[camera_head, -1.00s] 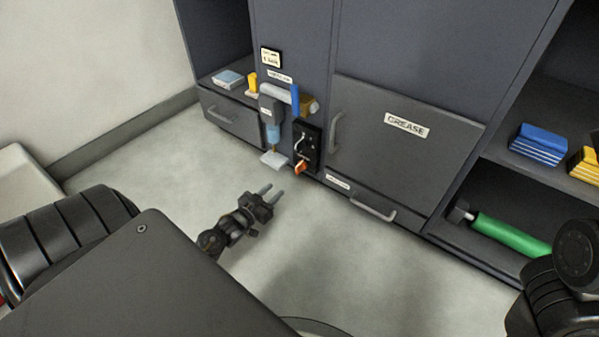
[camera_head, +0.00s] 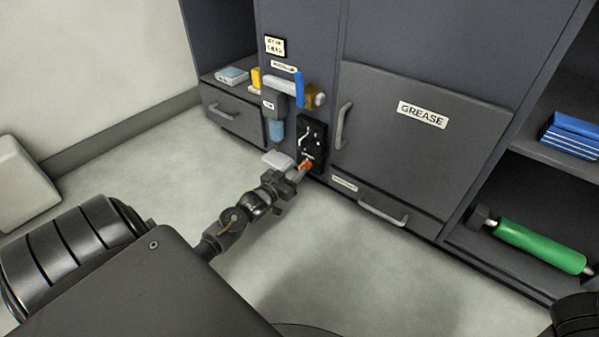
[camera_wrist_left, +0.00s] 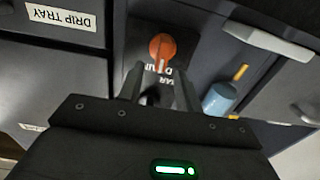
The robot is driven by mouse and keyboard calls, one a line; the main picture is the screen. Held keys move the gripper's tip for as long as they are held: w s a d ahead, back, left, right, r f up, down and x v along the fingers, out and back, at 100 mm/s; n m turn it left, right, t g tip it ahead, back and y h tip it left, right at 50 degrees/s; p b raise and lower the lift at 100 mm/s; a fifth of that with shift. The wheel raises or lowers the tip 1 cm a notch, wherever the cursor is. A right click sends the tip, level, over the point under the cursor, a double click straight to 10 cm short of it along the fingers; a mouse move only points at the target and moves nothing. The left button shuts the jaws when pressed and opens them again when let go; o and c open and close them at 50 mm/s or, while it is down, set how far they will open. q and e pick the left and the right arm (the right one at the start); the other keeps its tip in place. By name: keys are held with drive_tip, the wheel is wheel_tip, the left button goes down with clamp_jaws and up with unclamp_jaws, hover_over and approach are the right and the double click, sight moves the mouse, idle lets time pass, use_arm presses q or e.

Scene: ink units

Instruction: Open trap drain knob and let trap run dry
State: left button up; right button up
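The trap is a blue bowl (camera_head: 276,131) under a grey body on the cabinet front. A small brass-coloured stem (camera_wrist_left: 240,72) shows at its end in the left wrist view. To its right in the head view, a black panel (camera_head: 312,133) carries an orange knob (camera_head: 307,164). The orange knob shows in the left wrist view (camera_wrist_left: 162,46) with a pale pointer line. My left gripper (camera_head: 300,173) is open, its fingers pointing at the orange knob. In the left wrist view the knob lies just beyond the gap between the fingertips (camera_wrist_left: 159,75). My right gripper is out of view.
A pale tray (camera_head: 277,160) sits below the trap. A blue lever (camera_head: 299,90) is above. The GREASE door (camera_head: 400,145) and a lower drawer handle (camera_head: 383,211) are to the right. A green cylinder (camera_head: 540,245) lies on the right shelf. Floor in front is open.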

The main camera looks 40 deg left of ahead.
use_arm(q)
drive_tip(key=shift+w+f+b, duration=0.15)
drive_tip(key=shift+w+b, duration=0.2)
drive_tip(key=shift+w, duration=0.75)
clamp_jaws()
drive_tip(key=shift+d, duration=0.15)
drive_tip(key=shift+r, duration=0.2)
